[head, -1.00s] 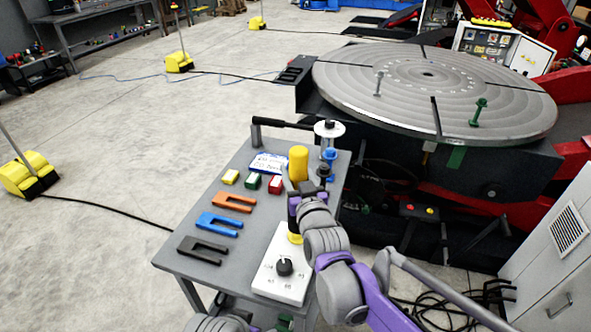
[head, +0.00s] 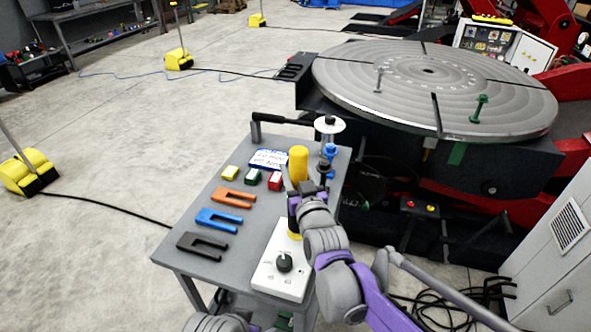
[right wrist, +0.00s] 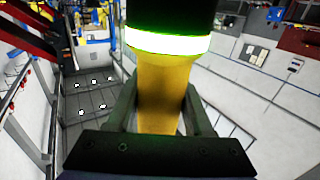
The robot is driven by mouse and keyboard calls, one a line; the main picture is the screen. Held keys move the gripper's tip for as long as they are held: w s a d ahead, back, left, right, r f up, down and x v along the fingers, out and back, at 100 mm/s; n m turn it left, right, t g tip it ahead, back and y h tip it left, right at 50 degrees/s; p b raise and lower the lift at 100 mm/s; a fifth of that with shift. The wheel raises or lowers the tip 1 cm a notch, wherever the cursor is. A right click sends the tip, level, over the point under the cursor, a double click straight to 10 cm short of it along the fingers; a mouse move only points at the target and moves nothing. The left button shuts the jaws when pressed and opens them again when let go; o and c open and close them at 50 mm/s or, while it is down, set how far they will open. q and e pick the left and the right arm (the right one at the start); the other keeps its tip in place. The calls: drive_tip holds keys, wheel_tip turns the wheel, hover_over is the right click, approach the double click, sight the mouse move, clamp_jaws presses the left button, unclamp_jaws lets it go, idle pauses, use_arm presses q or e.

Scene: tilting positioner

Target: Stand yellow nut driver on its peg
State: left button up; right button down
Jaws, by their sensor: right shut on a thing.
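The yellow nut driver (head: 298,162) is upright above the cart top in the head view, its thick yellow end uppermost. My right gripper (head: 295,196) is shut around it. In the right wrist view the yellow shaft (right wrist: 163,95) passes between the fingers of my right gripper (right wrist: 160,112), and a dark part with a bright green-white band is at the top. A black and yellow piece (head: 294,228) shows below the gripper; I cannot tell whether it belongs to the driver. The driver's peg cannot be made out. My left gripper is not in view.
The grey cart (head: 232,262) carries orange (head: 236,198), blue (head: 219,221) and black (head: 202,246) forks, small coloured blocks, and a white knob box (head: 283,275). The round positioner table (head: 450,85) lies beyond.

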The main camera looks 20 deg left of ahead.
sight(301, 167)
drive_tip(key=shift+f+b, duration=0.55)
drive_tip(key=shift+f, duration=0.4)
unclamp_jaws()
idle(0.3)
drive_tip(key=shift+s+d+r+p, duration=0.15)
drive_tip(key=shift+s+r+p, duration=0.1)
drive_tip(key=shift+r+p, duration=0.4)
drive_tip(key=shift+s+d+r+p, duration=0.2)
drive_tip(key=shift+r+p, duration=0.2)
drive_tip(key=shift+r, duration=0.4)
drive_tip(key=shift+s+d+r+p, duration=0.15)
drive_tip(key=shift+s+r+p, duration=0.15)
drive_tip(key=shift+r, duration=0.35)
drive_tip(key=shift+s+d+r+p, duration=0.1)
drive_tip(key=shift+s+r+p, duration=0.2)
drive_tip(key=shift+r, duration=0.4)
drive_tip(key=shift+s+d+r+p, duration=0.2)
drive_tip(key=shift+r+p, duration=0.2)
drive_tip(key=shift+r, duration=0.35)
